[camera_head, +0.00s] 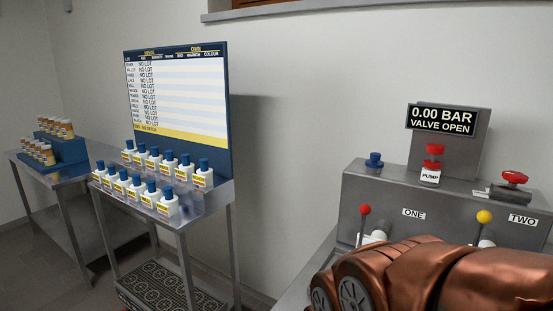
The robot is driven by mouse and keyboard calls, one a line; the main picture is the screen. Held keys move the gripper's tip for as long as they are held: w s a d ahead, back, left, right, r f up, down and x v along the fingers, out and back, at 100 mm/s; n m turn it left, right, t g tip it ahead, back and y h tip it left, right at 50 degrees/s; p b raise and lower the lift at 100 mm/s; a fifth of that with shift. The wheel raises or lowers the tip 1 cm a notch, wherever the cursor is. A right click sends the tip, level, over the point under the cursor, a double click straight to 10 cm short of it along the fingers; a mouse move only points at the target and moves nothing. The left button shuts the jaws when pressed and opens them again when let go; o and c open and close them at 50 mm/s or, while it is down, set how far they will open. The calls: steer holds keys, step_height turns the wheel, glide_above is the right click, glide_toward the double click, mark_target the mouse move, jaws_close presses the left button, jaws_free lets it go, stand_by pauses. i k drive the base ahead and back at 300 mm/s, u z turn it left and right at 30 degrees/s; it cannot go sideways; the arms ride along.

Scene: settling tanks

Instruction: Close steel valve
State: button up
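A grey steel unit (400,191) stands at the right against the wall. A valve with a red handle (515,177) on a small metal body sits at the right end of its top. A display (447,119) above the unit reads "0.00 BAR" and "VALVE OPEN". No label tells which fitting is the steel valve. My gripper's fingers are not seen. A large copper-coloured body with dark round parts, which looks like my arm, covers the lower right and hides the unit's lower front.
The unit also carries a red pump button (433,150), a blue knob (374,160), a red-ball lever (365,210) by "ONE" and a yellow-ball lever (484,217) by "TWO". White bottles (168,204) stand on a rack under a lot board (178,95). Amber jars (46,153) stand far left.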

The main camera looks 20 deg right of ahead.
mark_target(514, 177)
steer(key=z, duration=0.85)
steer(key=k, duration=0.8)
steer(key=z, duration=0.9)
steer(key=i, duration=0.8)
steer(key=u, duration=0.05)
